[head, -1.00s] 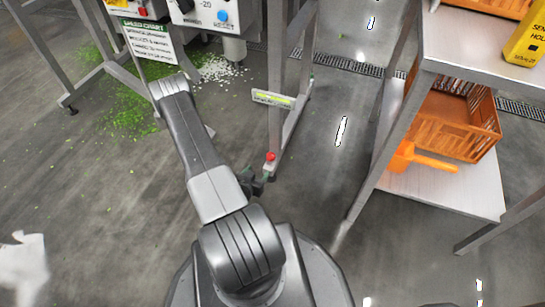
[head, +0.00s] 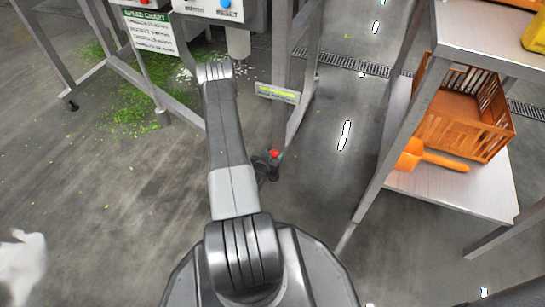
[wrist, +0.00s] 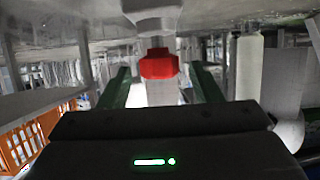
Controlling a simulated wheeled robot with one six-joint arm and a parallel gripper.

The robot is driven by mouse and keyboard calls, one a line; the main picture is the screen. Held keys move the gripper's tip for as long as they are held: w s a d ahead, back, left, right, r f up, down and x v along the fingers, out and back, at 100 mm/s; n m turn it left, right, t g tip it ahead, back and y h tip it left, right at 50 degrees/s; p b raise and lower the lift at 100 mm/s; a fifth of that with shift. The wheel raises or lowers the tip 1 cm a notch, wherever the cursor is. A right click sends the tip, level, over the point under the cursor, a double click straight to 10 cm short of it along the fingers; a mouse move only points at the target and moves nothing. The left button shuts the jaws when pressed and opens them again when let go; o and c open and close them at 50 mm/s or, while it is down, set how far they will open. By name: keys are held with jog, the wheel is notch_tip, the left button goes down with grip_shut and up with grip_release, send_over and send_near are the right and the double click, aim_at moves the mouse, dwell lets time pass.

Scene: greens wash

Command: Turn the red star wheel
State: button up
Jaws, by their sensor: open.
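In the wrist view a red star wheel (wrist: 158,66) sits at the middle, with a pale fitting above it and a pale stem below it. My gripper (wrist: 163,82) is open, its two dark green fingers either side of the wheel's line. Gaps show between the fingers and the red part, and I see no contact. How far the wheel lies beyond the fingertips is hard to tell.
A control box (head: 215,8) and a green-headed sign (head: 150,32) hang above the frame legs. A metal rack (head: 450,192) at right holds an orange crate (head: 462,118) and an orange scoop (head: 430,158). Green scraps (head: 140,110) litter the floor. Open floor lies left.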

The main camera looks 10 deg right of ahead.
jog(key=shift+w+d, duration=0.1)
jog(key=shift+w, duration=0.05)
jog(key=shift+c, duration=0.2)
jog(key=c, duration=1)
jog(key=shift+o, duration=0.3)
jog(key=shift+m+h, duration=0.3)
jog(key=shift+h, duration=0.1)
jog(key=m+g+h, duration=0.3)
jog(key=shift+w+a+m, duration=0.25)
jog(key=shift+m, duration=0.05)
jog(key=m+g, duration=0.1)
jog(key=m+g+h, duration=0.1)
jog(key=m+g, duration=0.1)
jog(key=m+g+h, duration=0.1)
jog(key=g, duration=0.1)
jog(key=shift+w+a+m, duration=0.1)
jog(key=shift+w+m, duration=0.2)
jog(key=m+g, duration=0.1)
jog(key=g, duration=0.1)
jog(key=m+g, duration=0.1)
jog(key=m, duration=0.1)
jog(key=m+g, duration=0.1)
jog(key=g, duration=0.1)
jog(key=shift+w+g, duration=0.25)
jog(key=shift+g, duration=0.05)
jog(key=shift+w+m+g+y, duration=0.15)
jog(key=shift+m+g+y, duration=0.55)
jog(key=shift+m+g, duration=1.25)
